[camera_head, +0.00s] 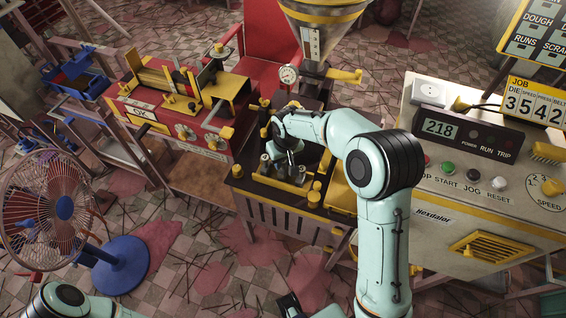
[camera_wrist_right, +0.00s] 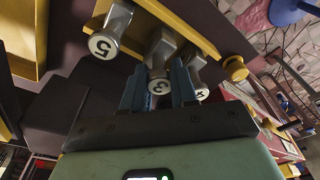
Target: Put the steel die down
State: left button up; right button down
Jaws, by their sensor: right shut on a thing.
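My right gripper (camera_head: 283,166) reaches down over the dark stand with yellow trim (camera_head: 240,182) in the middle of the head view. In the right wrist view its dark blue fingers (camera_wrist_right: 160,92) are shut on a steel die marked 3 (camera_wrist_right: 160,58). A die marked 5 (camera_wrist_right: 112,30) is to its left and a die marked 4 (camera_wrist_right: 195,72) is close by its right. The fingers partly cover the held die; I cannot tell whether its lower end touches the stand. My left arm shows only at the bottom left, and its fingers cannot be made out.
A steel hopper with a dial gauge (camera_head: 289,74) stands behind the stand. A red machine (camera_head: 165,120) is to the left, and a control panel (camera_head: 470,165) with a 218 readout is to the right. Yellow knobs (camera_head: 314,197) edge the stand. A fan (camera_head: 62,208) stands far left.

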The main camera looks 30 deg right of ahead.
jog(key=shift+f, duration=0.6)
jog(key=shift+f, duration=0.2)
jog(key=c, duration=0.9)
grip_release()
jog(key=shift+r, duration=0.1)
jog(key=shift+r, duration=0.35)
jog(key=r, duration=0.3)
jog(key=s+r, duration=0.1)
jog(key=r, duration=0.7)
jog(key=shift+s+a+r+p, duration=0.1)
jog(key=shift+s+r+p, duration=0.1)
jog(key=shift+s+p, duration=0.2)
